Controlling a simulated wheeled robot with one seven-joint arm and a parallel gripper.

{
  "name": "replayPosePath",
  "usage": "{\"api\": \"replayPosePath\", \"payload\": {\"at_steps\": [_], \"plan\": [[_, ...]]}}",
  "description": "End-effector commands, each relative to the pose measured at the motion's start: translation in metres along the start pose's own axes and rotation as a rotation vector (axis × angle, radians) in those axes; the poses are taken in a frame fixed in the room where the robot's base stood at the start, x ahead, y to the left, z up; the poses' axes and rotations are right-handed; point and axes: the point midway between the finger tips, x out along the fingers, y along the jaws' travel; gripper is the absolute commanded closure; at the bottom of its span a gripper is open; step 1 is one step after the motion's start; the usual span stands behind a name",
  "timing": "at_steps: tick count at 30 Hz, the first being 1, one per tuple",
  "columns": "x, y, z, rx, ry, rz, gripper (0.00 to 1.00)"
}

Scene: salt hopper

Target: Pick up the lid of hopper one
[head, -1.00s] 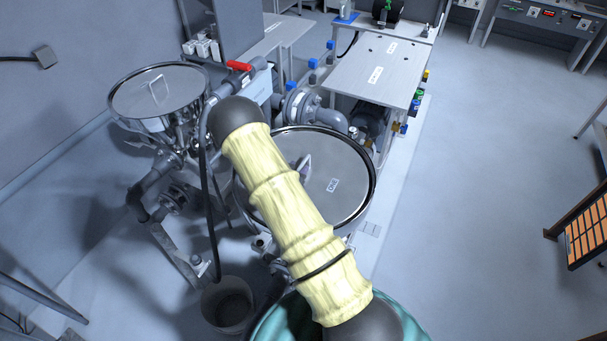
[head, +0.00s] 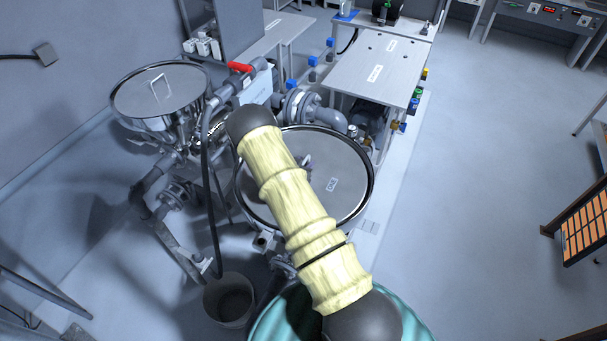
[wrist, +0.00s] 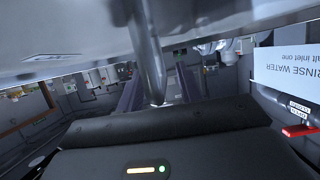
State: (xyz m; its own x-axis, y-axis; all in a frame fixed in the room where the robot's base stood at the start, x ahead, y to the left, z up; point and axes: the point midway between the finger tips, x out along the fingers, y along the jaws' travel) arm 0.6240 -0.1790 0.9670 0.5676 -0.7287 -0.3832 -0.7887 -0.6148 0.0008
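The lid of the centre hopper (head: 345,160) is a round grey metal disc with a dark rim and a small label that I read as ONE, though it is small and turned. It lies flat on its hopper. Part of its upright handle (head: 306,163) shows beside my arm. In the wrist view the lid (wrist: 60,35) spans the top, upside down, and the handle bar (wrist: 149,55) comes down from it. My gripper (wrist: 160,90) is open, with one finger seen on each side of the handle. Contact cannot be told. In the head view my arm hides the gripper.
A second hopper with a handled lid (head: 150,95) stands at the left. A red-handled valve (head: 240,68) and pipes lie behind. A bucket (head: 229,300) stands on the floor below. A white bench (head: 365,75) is behind right.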

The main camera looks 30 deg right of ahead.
Motion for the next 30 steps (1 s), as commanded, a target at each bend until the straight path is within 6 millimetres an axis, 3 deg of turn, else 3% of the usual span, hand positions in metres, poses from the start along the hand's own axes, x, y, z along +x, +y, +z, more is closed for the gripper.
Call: {"api": "replayPosePath", "payload": {"at_steps": [1, 6, 30], "plan": [[-0.0001, -0.0001, 0.0, 0.0, 0.0, 0.0, 0.68], [0.0, 0.0003, -0.0001, 0.0, 0.0, 0.001, 1.0], [0.0008, 0.0012, -0.0006, 0.001, 0.001, 0.002, 1.0]]}}
